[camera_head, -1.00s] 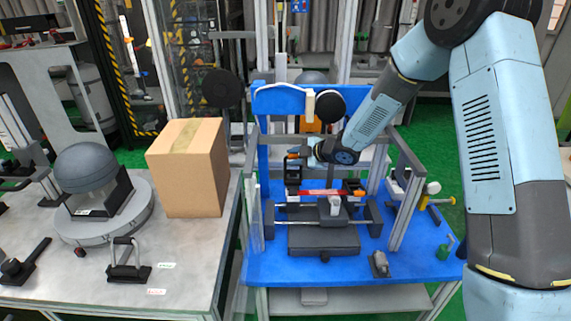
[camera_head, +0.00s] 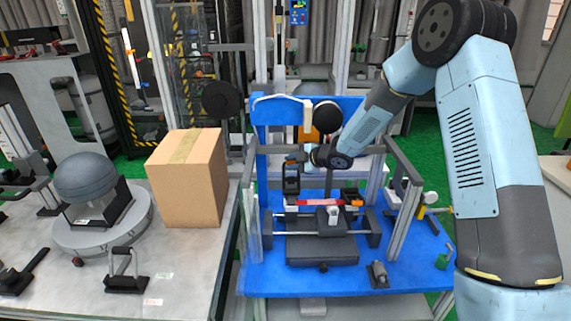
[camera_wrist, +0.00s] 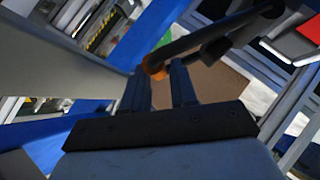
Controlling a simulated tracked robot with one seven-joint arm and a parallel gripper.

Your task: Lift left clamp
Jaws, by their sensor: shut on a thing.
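The left clamp (camera_head: 291,181) is dark with an orange tip and stands near the left end of the red bar (camera_head: 318,203) in the blue-based drop tower. My gripper (camera_head: 309,157) reaches in from the right at the clamp's upper end. In the wrist view, my gripper's fingers (camera_wrist: 160,92) are closed about the clamp's orange part (camera_wrist: 155,68). A dark bar of the clamp (camera_wrist: 215,35) runs from there to the upper right. The fingertip contact is hidden in the head view. A second clamp with orange (camera_head: 353,203) sits at the bar's right end.
Grey upright posts (camera_head: 402,210) frame the tower on the right, close to my forearm. A black block (camera_head: 322,250) lies on the blue base (camera_head: 275,282). A cardboard box (camera_head: 185,190) stands on the left table, clear of my arm.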

